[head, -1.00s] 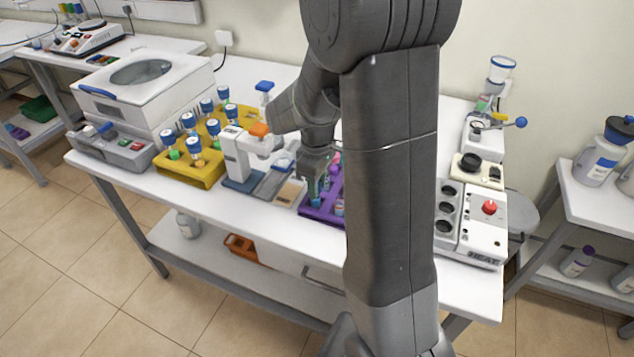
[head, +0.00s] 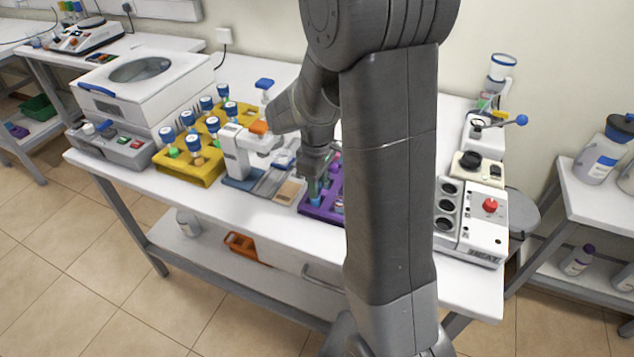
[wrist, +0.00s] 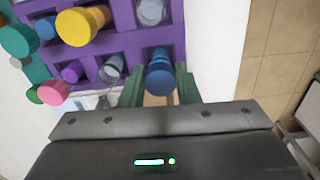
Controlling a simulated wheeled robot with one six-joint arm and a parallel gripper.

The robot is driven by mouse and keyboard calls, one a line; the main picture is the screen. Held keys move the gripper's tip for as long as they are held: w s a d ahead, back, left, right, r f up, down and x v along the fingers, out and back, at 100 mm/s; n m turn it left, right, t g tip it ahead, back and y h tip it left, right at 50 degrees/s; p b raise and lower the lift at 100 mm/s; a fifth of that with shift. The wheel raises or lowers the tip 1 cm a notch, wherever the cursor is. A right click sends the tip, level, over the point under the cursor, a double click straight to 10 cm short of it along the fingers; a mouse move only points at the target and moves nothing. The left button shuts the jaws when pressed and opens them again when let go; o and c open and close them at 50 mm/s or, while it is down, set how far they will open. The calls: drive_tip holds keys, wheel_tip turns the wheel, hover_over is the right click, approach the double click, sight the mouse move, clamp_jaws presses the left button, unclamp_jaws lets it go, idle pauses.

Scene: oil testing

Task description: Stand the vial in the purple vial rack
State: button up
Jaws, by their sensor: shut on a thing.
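My gripper (wrist: 160,98) points down at the purple vial rack (wrist: 178,20) and is shut on a blue-capped vial (wrist: 159,72). In the wrist view the vial is between the green fingers at the rack's near edge. Its lower part is hidden, so I cannot tell how deep it sits in a slot. In the head view my gripper (head: 318,180) is over the left part of the purple rack (head: 318,209), and my arm hides the rack's right part.
Other vials with yellow (wrist: 77,26), pink (wrist: 53,92) and teal caps stand close by in the wrist view. A yellow rack (head: 190,172) with several blue-capped vials and a white device (head: 238,155) are to the left. A heater block (head: 470,225) stands right.

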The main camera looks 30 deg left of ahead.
drive_tip(key=o, duration=1)
drive_tip(key=shift+r, duration=0.1)
wheel_tip(320, 180, up, 14)
drive_tip(key=shift+f, duration=0.15)
drive_tip(key=shift+f, duration=0.1)
wheel_tip(320, 180, down, 14)
drive_tip(key=shift+r, duration=0.4)
